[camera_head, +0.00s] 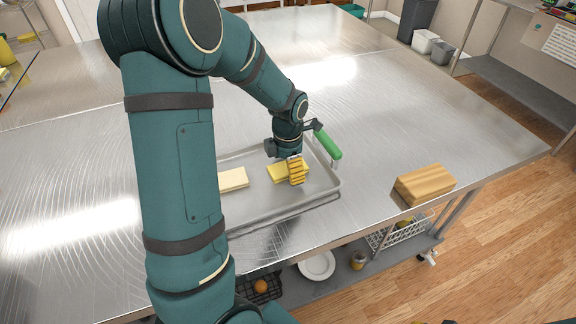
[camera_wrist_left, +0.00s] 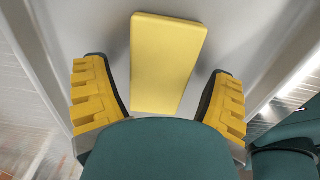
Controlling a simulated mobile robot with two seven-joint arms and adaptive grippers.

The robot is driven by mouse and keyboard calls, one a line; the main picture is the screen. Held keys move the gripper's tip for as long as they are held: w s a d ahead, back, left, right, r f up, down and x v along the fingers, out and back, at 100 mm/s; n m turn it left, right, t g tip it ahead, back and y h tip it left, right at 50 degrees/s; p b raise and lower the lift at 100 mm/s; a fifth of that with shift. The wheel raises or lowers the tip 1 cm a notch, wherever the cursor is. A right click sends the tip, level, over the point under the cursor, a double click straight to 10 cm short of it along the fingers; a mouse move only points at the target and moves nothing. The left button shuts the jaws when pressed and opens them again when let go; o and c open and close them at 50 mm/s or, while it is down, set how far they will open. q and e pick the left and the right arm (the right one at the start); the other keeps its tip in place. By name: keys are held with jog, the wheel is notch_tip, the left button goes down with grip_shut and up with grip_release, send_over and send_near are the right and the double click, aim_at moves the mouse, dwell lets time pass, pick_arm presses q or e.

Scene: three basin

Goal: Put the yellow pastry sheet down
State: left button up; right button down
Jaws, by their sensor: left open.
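The yellow pastry sheet (camera_head: 276,173) lies on the metal tray (camera_head: 262,207), partly hidden behind my left gripper (camera_head: 297,170). In the left wrist view the yellow pastry sheet (camera_wrist_left: 166,60) is a flat rectangle, seen beyond and between the two spread yellow fingers of my left gripper (camera_wrist_left: 158,95). The fingers stand clear of its sides, with a gap on each side. A paler sheet (camera_head: 233,180) lies to its left on the same tray. Small yellow and dark bits at the bottom edge of the head view may be my right gripper (camera_head: 448,322); its fingers are cut off.
A green handle (camera_head: 327,143) is beside my left wrist near the tray's right side. A wooden block (camera_head: 425,184) sits near the table's right front edge. The steel table (camera_head: 400,110) is largely bare behind it. A shelf below holds a white plate (camera_head: 317,266).

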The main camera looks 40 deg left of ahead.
pick_arm(q)
jog(key=shift+r, duration=0.1)
notch_tip(320, 180, up, 12)
jog(key=p, duration=0.3)
dwell(0.6)
